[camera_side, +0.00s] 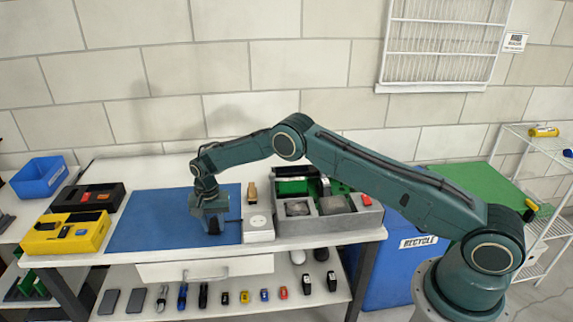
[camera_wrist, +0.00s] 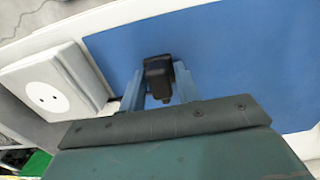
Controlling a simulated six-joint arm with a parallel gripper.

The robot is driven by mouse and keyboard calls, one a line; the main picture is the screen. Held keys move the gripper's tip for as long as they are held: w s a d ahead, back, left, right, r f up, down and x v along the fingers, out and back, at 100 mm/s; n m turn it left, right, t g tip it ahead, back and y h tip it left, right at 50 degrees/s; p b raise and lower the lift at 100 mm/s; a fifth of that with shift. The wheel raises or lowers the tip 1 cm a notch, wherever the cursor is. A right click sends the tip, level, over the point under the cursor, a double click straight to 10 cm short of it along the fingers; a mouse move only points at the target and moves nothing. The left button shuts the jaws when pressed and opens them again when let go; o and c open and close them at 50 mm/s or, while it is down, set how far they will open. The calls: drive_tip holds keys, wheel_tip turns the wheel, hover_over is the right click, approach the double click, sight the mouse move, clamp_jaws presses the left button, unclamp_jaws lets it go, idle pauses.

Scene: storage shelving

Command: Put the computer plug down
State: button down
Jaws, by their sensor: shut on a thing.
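The computer plug (camera_wrist: 157,78) is a small black block in the wrist view, held between the two blue-grey fingers of my gripper (camera_wrist: 160,88). In the side view my gripper (camera_side: 212,215) points down low over the right part of the blue mat (camera_side: 150,215). A dark bit of the plug (camera_side: 214,227) shows at its fingertips. The plug is at or just above the mat; I cannot tell whether it touches. A white socket box (camera_wrist: 46,92) with a round two-hole outlet stands beside the mat, left of my gripper in the wrist view.
A yellow bin (camera_side: 50,238) and a black bin (camera_side: 75,200) stand at the mat's left. A grey divided tray (camera_side: 330,226) is right of the socket box (camera_side: 258,228). Small items line the lower shelf. The left and middle of the mat are clear.

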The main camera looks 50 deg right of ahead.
sight(213, 221)
drive_tip(key=c, duration=1)
unclamp_jaws()
drive_tip(key=shift+r, duration=6.6)
